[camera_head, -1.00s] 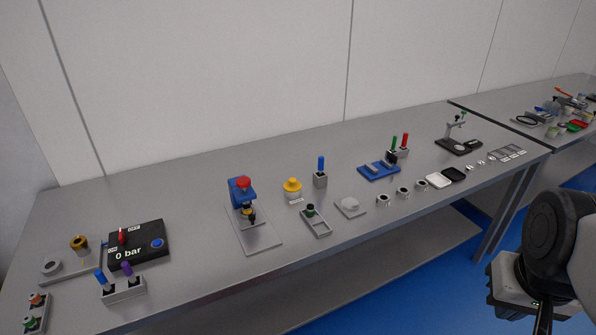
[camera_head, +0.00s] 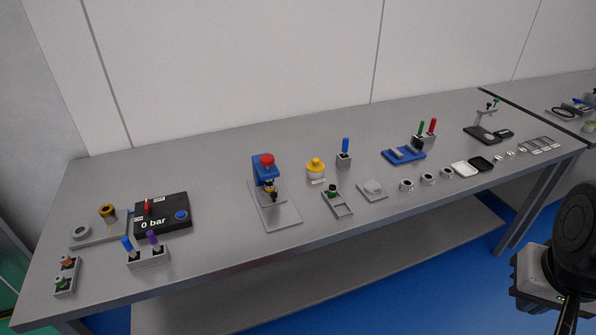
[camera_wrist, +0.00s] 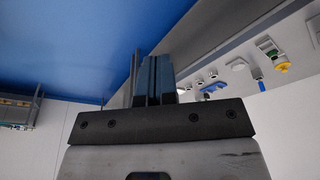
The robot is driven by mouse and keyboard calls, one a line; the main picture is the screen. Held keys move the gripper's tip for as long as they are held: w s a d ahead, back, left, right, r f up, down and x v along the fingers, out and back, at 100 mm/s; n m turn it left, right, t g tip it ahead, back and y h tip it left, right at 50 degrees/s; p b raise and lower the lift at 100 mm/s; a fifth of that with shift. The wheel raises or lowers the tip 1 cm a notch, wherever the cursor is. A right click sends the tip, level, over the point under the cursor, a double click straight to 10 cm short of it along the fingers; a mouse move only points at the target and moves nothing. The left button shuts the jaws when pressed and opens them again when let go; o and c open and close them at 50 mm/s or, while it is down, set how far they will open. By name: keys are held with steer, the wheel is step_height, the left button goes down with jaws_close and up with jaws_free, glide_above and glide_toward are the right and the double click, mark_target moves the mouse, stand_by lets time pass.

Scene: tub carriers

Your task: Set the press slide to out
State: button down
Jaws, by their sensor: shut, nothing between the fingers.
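A blue press (camera_head: 262,172) with a red knob on top stands on a grey base plate (camera_head: 281,215) near the middle of the bench in the head view. A dark tool with a yellowish ring hangs under its head. I cannot make out a separate slide or its position at this size. My gripper (camera_wrist: 153,80) shows in the wrist view with its dark fingers together and nothing between them. In the head view my wrist is at the right edge, in front of the bench and far from the press.
Right of the press are a yellow knob (camera_head: 315,166), a blue-handled holder (camera_head: 344,154) and a small grey tray (camera_head: 343,210) with a green-topped piece. Left are a black "0 bar" box (camera_head: 163,216) and a two-handled holder (camera_head: 149,259). The bench front between these is clear.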

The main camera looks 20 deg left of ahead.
steer(key=c, duration=1.8)
jaws_free()
steer(key=shift+c, duration=0.2)
